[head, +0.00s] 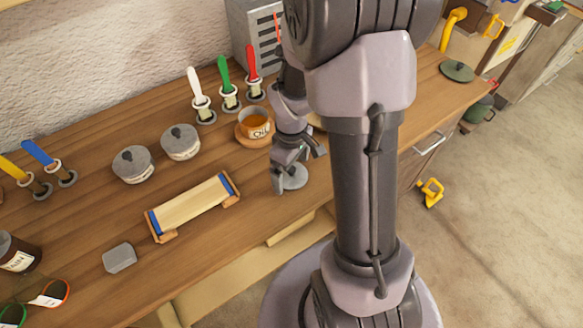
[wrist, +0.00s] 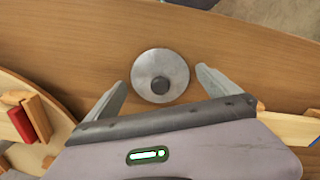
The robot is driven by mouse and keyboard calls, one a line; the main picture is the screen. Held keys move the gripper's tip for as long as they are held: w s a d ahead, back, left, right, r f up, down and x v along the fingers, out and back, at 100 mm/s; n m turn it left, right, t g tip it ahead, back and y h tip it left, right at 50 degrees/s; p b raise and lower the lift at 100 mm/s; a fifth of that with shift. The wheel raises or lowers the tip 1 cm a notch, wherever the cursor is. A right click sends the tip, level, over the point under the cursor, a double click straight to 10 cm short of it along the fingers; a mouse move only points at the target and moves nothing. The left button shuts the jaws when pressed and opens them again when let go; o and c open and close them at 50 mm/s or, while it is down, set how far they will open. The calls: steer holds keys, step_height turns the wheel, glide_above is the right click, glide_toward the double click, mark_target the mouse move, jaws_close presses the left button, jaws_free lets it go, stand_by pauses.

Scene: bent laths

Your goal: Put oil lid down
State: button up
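A round grey lid with a dark knob (wrist: 160,76) lies on the wooden worktop in the wrist view. It also shows in the head view (head: 295,178), partly hidden by my gripper (head: 297,170). I cannot read any label that marks it as the oil lid. In the wrist view my gripper (wrist: 161,79) is open. Its two fingers stand apart on either side of the lid, with a small gap at each side. Nothing is held.
An open orange jar (head: 256,126) stands behind my gripper. Two lidded jars (head: 133,166) (head: 181,144), a wooden holder (head: 192,205) and a grey block (head: 119,257) are to the left. Upright coloured-handled tools (head: 225,80) line the back. A dark green lid (head: 457,70) lies far right.

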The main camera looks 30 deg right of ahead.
mark_target(291, 169)
step_height(291, 169, up, 12)
steer(key=p, duration=0.5)
steer(key=s+a+r+m+t+y, duration=0.1)
steer(key=s+a+r+m+t, duration=0.2)
steer(key=a+r, duration=0.4)
steer(key=s+a+r+m+t+y, duration=0.1)
steer(key=s+a+r+m+t, duration=0.1)
steer(key=s+a+r+m, duration=0.4)
step_height(291, 169, up, 4)
steer(key=shift+s+a+f+t, duration=0.1)
steer(key=shift+s+a+t, duration=0.3)
steer(key=shift+s+a, duration=0.6)
steer(key=f+b, duration=0.3)
steer(key=shift+s+d+f, duration=0.15)
steer(key=shift+d, duration=0.1)
